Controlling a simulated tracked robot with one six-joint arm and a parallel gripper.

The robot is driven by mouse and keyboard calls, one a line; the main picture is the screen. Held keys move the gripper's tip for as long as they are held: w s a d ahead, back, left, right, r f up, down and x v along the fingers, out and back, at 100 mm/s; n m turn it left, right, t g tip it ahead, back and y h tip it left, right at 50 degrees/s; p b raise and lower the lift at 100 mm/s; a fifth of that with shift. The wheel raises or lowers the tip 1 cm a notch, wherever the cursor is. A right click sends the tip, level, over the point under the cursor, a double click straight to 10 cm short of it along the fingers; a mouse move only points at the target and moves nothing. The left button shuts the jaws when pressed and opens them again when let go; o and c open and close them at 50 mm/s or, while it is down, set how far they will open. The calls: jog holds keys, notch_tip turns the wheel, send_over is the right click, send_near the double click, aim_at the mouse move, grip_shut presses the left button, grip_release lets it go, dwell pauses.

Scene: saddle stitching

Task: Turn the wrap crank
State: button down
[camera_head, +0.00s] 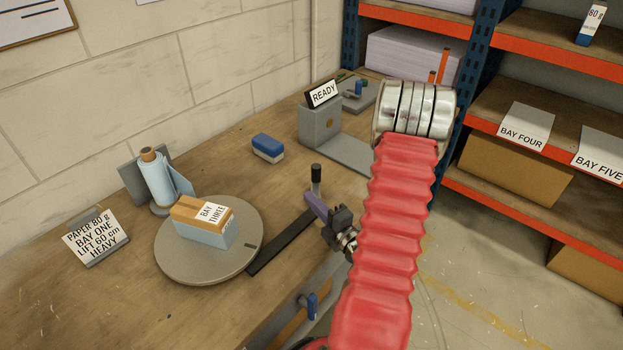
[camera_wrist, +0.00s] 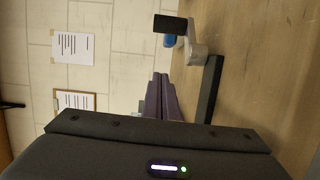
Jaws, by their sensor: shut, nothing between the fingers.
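The wrap crank has an upright black knob (camera_head: 316,172) on a grey stem at the end of a dark bar (camera_head: 282,242) that runs to the round turntable (camera_head: 175,262). In the wrist view the black knob (camera_wrist: 170,24), its grey crank arm (camera_wrist: 194,48) and the dark bar (camera_wrist: 209,90) lie above and right of my fingers. My gripper (camera_head: 309,198) has purple fingers, shut and empty, close to the crank in the head view. They hide part of the crank's lower end there. In the wrist view my gripper (camera_wrist: 160,76) appears apart from the knob.
A box labelled BAY THREE (camera_head: 202,222) sits on the turntable. A blue roll on a stand (camera_head: 155,180), a paper sign (camera_head: 96,238), a blue-and-white block (camera_head: 268,148) and a READY device (camera_head: 320,125) stand on the wooden bench. Shelves (camera_head: 520,105) stand at right.

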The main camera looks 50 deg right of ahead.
aim_at(316, 182)
jog(key=shift+s+d+h, duration=0.3)
jog(key=shift+d+h, duration=0.15)
jog(key=shift+h, duration=0.05)
jog(key=x, duration=0.9)
jog(key=shift+w, duration=0.35)
jog(key=shift+w+d, duration=0.1)
jog(key=shift+d, duration=0.15)
jog(key=shift+s+d, duration=0.55)
jog(key=shift+d, duration=0.25)
jog(key=shift+s+d, duration=0.5)
jog(key=shift+d, duration=0.25)
